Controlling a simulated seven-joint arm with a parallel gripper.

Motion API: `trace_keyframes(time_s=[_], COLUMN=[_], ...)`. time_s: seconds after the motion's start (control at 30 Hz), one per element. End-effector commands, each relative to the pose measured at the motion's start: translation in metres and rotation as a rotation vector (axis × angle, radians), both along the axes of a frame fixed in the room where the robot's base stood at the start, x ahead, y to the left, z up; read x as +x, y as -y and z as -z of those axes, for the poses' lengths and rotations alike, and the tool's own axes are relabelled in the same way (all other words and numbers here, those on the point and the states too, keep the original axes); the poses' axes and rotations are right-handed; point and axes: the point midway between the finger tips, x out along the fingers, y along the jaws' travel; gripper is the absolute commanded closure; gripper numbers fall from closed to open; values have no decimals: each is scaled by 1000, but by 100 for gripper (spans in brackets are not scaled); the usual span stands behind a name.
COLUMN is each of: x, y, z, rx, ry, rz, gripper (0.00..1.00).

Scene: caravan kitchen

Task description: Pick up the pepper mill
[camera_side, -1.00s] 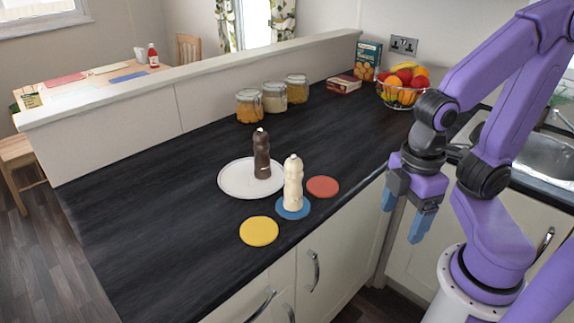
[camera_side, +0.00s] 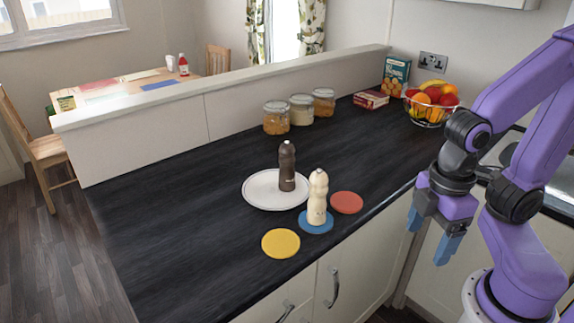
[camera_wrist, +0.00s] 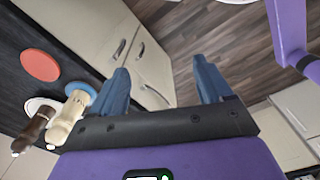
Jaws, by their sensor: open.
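A dark brown mill (camera_side: 287,167) stands upright on a white plate (camera_side: 256,200) on the black counter. A cream mill (camera_side: 318,199) stands upright on a blue coaster (camera_side: 316,226), in front and to the right of it. In the wrist view, the dark mill (camera_wrist: 34,128) and cream mill (camera_wrist: 66,124) show at the lower left, outside the fingers. My gripper (camera_side: 431,232) is open and empty, pointing down past the counter's front edge, right of both mills. Its blue fingers (camera_wrist: 160,72) stand apart in the wrist view, with cabinet fronts and floor beyond.
A red coaster (camera_side: 346,202) and a yellow coaster (camera_side: 281,243) lie flat beside the cream mill. Several jars (camera_side: 301,109), a cereal box (camera_side: 396,76) and a fruit bowl (camera_side: 431,104) stand at the back. The counter's left part is clear.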

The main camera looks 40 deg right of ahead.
Motion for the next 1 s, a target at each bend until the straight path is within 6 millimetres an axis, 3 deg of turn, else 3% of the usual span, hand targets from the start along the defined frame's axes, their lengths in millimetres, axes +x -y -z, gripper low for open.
trace_keyframes(time_s=[0.67,1.0], x=[0,1], y=[0,-2], z=[-3,-49], rx=[1,6], ry=[0,3], rz=[0,-1], gripper=[23,23])
